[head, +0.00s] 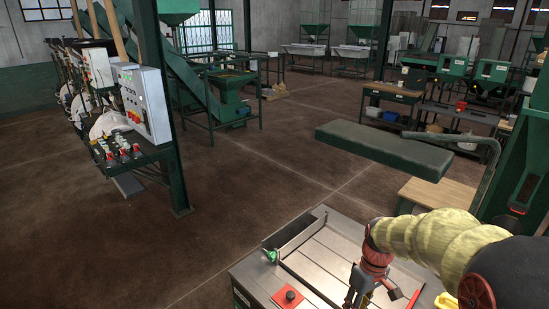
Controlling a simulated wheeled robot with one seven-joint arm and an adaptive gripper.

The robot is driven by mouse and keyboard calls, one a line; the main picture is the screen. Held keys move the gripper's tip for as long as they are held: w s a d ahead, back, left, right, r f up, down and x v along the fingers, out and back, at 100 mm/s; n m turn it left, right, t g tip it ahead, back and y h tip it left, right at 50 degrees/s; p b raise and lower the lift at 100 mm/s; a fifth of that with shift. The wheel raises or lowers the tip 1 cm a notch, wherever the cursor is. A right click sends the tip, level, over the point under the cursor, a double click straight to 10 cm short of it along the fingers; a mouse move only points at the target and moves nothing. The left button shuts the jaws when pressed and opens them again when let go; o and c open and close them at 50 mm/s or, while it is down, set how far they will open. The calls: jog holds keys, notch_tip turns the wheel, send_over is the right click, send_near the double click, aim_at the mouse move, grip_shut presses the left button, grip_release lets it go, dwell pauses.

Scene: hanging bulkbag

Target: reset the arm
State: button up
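My arm reaches in from the lower right, with a pale yellow ribbed section and red and black parts. It extends over a grey metal-topped table (320,262). My gripper (360,296) hangs at the arm's end, pointing down near the bottom edge of the picture. Its dark fingers are partly cut off by the frame, so I cannot tell whether they are open or shut. I see no object clearly held in it.
The table carries a raised metal side plate (300,234) and a red button box (289,295). A dark padded slab (385,148) lies beyond it, with a wooden bench (436,194) nearby. A green post (158,110) and control panel (144,103) stand left. The middle floor is open.

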jog(key=s+a+r+m+t+b, duration=0.1)
jog(key=s+r+m+t, duration=0.2)
jog(key=s+r, duration=0.5)
jog(key=s+a+r+m+t+h+b, duration=0.1)
jog(key=s+a+r+m+t, duration=0.1)
jog(key=s+r, duration=0.6)
jog(key=shift+s+r+m+t+b, duration=0.25)
jog(key=shift+s+m+t, duration=0.25)
jog(key=shift+s+t, duration=0.55)
